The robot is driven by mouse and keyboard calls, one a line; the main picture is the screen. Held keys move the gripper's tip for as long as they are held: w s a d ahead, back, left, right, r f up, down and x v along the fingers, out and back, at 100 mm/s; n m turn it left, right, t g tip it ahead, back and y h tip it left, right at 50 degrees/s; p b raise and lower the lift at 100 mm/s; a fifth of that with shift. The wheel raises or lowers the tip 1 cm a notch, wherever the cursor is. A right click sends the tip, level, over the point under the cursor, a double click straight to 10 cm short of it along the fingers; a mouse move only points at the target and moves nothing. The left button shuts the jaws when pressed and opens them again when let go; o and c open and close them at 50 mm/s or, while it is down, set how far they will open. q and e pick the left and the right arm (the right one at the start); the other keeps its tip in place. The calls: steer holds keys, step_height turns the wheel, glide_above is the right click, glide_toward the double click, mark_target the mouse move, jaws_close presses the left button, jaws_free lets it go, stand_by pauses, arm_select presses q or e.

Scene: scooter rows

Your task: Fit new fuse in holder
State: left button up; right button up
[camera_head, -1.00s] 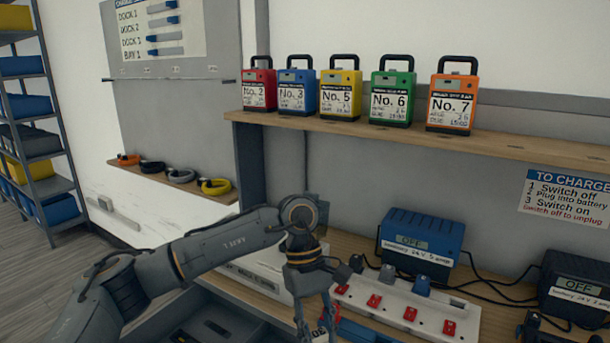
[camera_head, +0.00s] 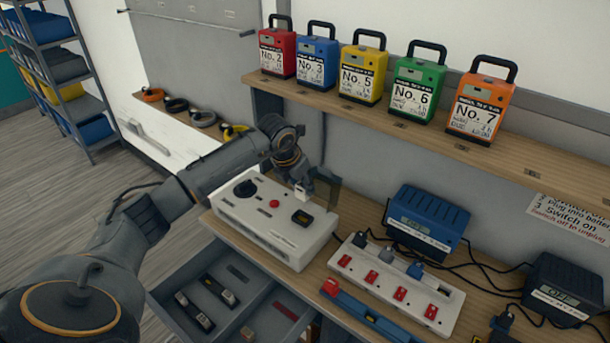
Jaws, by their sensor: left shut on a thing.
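My left gripper (camera_head: 303,188) is shut on a small pale thing (camera_head: 300,192), too small to identify surely as the fuse. It is above the back right part of a white box (camera_head: 268,236). The box has a black knob (camera_head: 245,188), a red button (camera_head: 274,204) and a black rectangular fitting (camera_head: 302,217) with a dull yellow face. I cannot tell whether this fitting is the fuse holder. The held thing appears just behind the fitting; whether they touch is unclear. My right gripper is not in view.
A power strip (camera_head: 398,286) with red switches and plugs stands right of the box, near two chargers (camera_head: 427,221) and cables. An open drawer (camera_head: 238,268) below holds small black items. Coloured batteries (camera_head: 363,73) line the shelf above.

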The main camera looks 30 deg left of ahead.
arm_select(q)
steer(key=shift+d+f+b, duration=0.1)
steer(key=shift+f+b, duration=0.25)
steer(key=shift+f, duration=0.25)
steer(key=b, duration=0.3)
glide_above(305, 214)
steer(key=s, duration=0.1)
steer(key=shift+s+f, duration=0.15)
steer(key=shift+f, duration=2.65)
steer(key=shift+b, duration=0.55)
steer(key=shift+s+f+b, duration=0.1)
steer(key=shift+f+b, duration=0.9)
steer(key=shift+f, duration=0.15)
steer(key=o, duration=1)
steer(key=shift+o, duration=1.1)
steer(key=shift+f, duration=0.1)
